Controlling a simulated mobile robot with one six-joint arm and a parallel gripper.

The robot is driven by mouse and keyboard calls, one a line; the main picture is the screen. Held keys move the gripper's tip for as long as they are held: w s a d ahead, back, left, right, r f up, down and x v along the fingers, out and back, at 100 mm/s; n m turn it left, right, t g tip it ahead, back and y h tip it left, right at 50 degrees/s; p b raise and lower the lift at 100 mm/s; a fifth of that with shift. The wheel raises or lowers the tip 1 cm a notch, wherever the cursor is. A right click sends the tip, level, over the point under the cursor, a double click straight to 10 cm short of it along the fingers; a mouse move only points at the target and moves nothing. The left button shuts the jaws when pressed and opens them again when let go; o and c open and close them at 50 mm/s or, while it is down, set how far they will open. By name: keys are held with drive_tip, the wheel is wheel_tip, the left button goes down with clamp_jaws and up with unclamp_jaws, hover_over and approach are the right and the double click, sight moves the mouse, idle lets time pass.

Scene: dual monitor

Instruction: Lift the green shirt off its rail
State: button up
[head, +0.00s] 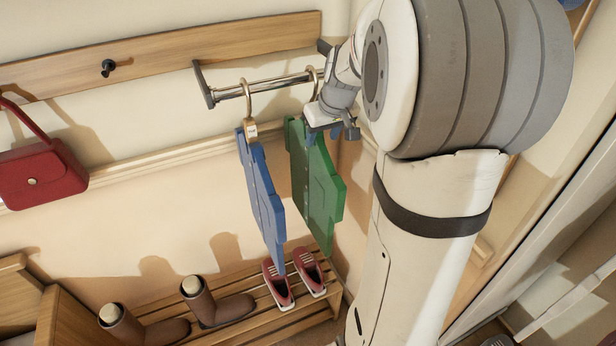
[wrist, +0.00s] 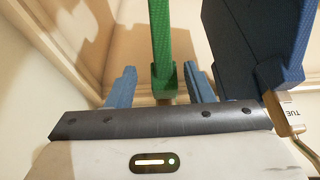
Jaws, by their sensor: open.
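The green shirt (head: 320,190) hangs edge-on from a hook on the metal rail (head: 262,87) in the head view. My gripper (head: 332,125) is at the top of the shirt, just below the rail. In the wrist view my gripper (wrist: 161,85) is open, with one blue fingertip on each side of the green shirt (wrist: 162,45). Clear gaps show between the shirt and both fingertips. The far side of the shirt's top and part of its hook are hidden by my gripper.
A blue shirt (head: 262,195) with a tag hangs close to the left; it also shows at right in the wrist view (wrist: 255,40). A red bag (head: 40,175) hangs at far left. Red shoes (head: 280,285) and brown boots (head: 215,303) stand on a slatted rack below.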

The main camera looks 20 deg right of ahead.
sight(319, 149)
drive_tip(key=x, duration=0.3)
drive_tip(key=p+x, duration=0.1)
drive_tip(key=shift+s+a+f, duration=0.2)
drive_tip(key=shift+s+f, duration=0.05)
drive_tip(key=shift+f, duration=0.15)
drive_tip(key=shift+w+f, duration=0.15)
drive_tip(key=shift+f, duration=0.2)
clamp_jaws()
drive_tip(key=shift+r, duration=0.1)
